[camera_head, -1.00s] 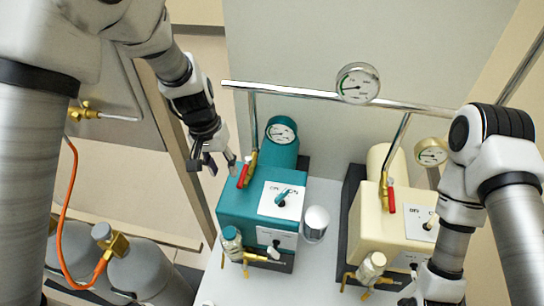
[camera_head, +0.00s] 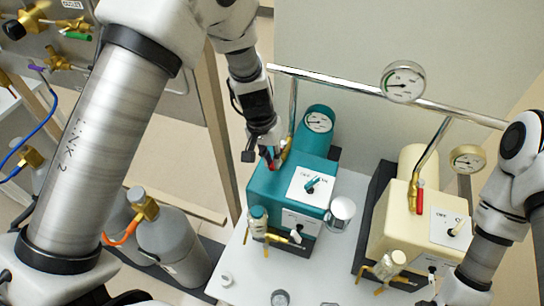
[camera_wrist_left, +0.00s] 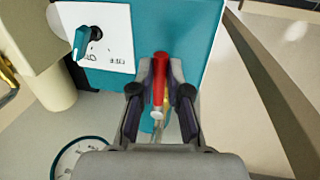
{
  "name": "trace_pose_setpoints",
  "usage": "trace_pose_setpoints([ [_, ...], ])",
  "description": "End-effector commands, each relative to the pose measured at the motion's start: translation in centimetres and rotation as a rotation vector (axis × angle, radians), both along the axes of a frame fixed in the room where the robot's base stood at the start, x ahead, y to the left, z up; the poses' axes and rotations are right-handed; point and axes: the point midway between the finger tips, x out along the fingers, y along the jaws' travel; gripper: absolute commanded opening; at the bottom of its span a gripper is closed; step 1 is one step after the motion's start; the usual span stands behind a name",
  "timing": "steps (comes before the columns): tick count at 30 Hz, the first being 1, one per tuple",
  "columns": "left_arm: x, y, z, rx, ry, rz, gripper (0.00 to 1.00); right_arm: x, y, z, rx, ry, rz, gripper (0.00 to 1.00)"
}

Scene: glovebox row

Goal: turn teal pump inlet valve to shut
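The teal pump (camera_head: 268,190) stands on the white bench, with its red inlet valve lever (camera_head: 270,164) at its upper left, by a brass pipe (camera_head: 287,150). My left gripper (camera_head: 262,158) is at this lever. In the left wrist view my left gripper (camera_wrist_left: 161,75) has one finger on each side of the red lever (camera_wrist_left: 160,68); a narrow gap seems to show beside it, so the fingers look open around it. The valve body under the lever is partly hidden by the fingers. My right arm comes in at the right; its gripper is outside the view.
A chrome rail (camera_head: 350,86) with a gauge (camera_head: 403,82) runs behind the pumps. A cream pump (camera_head: 395,230) with its own red lever (camera_head: 420,198) stands to the right. A metal cup (camera_head: 340,214) is between them. Grey cylinders (camera_head: 172,246) stand at the left.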

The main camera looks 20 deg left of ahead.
Motion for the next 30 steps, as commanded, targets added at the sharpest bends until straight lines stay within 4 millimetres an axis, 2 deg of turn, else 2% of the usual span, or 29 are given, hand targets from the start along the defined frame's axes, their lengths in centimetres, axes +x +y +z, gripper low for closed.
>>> trace_pose_setpoints([
  [16,0.1,0.5,-0.1,0.000,-0.001,-0.064,0.00,0.0,0.0,-0.3,0.000,0.000,0.000,0.40],
  [23,0.4,1.6,-0.2,0.000,-0.001,-0.206,0.00,0.0,0.0,-0.8,0.000,0.000,0.000,0.40],
  [30,1.1,3.1,-0.1,0.000,-0.003,-0.422,0.00,0.0,0.0,-1.2,0.000,0.000,0.000,0.40],
])
